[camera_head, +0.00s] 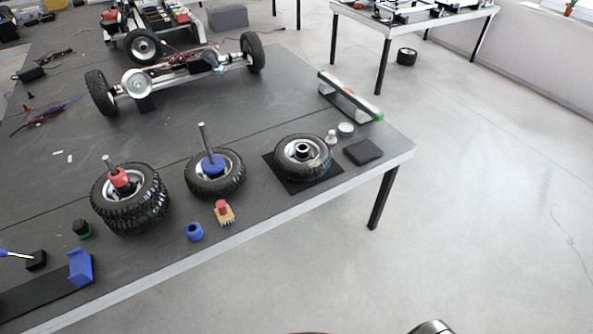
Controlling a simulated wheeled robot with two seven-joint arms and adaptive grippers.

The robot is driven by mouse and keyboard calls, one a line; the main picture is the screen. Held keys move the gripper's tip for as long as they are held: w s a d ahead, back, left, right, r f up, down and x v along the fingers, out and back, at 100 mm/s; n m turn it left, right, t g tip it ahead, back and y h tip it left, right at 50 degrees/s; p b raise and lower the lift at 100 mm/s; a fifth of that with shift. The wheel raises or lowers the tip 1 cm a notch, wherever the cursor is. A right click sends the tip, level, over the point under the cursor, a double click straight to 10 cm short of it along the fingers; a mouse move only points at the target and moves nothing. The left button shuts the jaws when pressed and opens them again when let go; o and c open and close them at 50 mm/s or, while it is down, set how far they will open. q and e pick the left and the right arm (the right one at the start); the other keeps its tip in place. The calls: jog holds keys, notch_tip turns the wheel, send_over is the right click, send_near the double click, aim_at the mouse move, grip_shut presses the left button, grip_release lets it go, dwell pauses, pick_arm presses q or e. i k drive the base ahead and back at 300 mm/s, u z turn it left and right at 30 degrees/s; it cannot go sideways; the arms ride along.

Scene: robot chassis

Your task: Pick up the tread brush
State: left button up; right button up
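A small brush with a tan block and a red knob on top (224,212) stands near the front edge of the dark table. It looks like the tread brush, though its bristles are too small to make out. It is upright and nothing touches it. A blue ring-shaped piece (195,231) sits just to its left, and a tyre with a blue hub and a post (215,173) stands behind it. Neither gripper is in view; only a bit of a dark and metallic part, likely mine, shows at the bottom edge.
Left of the brush is a stack of tyres with a red hub (130,205). Right is a tyre on a black mat (302,157), beside a black pad (363,151). A blue bracket (80,267) stands front left. A wheeled axle (175,75) lies behind.

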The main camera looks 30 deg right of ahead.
aim_at(224, 212)
jog(key=u, duration=0.3)
jog(key=i, duration=0.9)
jog(key=z, duration=0.35)
